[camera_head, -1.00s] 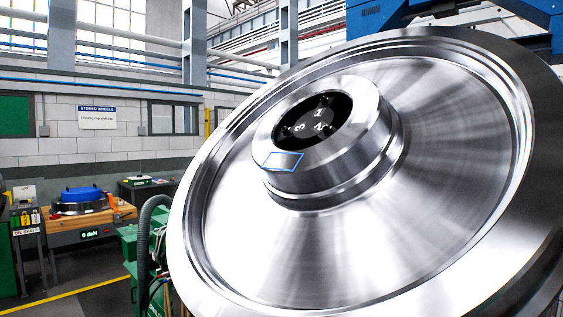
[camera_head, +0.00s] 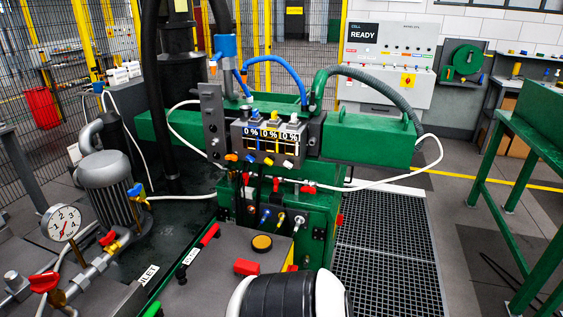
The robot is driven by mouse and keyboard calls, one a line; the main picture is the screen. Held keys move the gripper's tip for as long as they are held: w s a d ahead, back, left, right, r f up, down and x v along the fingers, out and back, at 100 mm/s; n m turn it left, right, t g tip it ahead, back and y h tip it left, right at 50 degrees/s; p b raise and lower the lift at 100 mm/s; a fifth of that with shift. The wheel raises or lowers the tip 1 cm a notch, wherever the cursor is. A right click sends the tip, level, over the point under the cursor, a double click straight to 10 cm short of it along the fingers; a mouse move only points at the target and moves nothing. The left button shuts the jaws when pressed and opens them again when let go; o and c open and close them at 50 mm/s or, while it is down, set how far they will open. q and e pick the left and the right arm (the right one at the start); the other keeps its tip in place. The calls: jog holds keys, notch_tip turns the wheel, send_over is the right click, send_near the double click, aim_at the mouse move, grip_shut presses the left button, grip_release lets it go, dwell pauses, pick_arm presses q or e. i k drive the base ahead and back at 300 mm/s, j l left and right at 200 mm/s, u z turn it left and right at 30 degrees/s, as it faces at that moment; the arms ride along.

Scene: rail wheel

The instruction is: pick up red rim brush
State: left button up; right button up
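No thing that I can clearly identify as the red rim brush shows in this head view. I cannot tell whether either is the brush. Neither of my grippers is in view.
A green machine (camera_head: 375,147) with a percent display (camera_head: 268,136), hoses and valves fills the middle. A pressure gauge (camera_head: 63,222) and a grey motor (camera_head: 108,185) stand at left. A control panel (camera_head: 388,62) reads READY. Floor grating (camera_head: 385,265) and a green frame (camera_head: 500,165) are at right.

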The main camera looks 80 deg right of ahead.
aim_at(244, 269)
jog(key=z, duration=2.25)
jog(key=l, duration=0.2)
jog(key=i+z, duration=0.05)
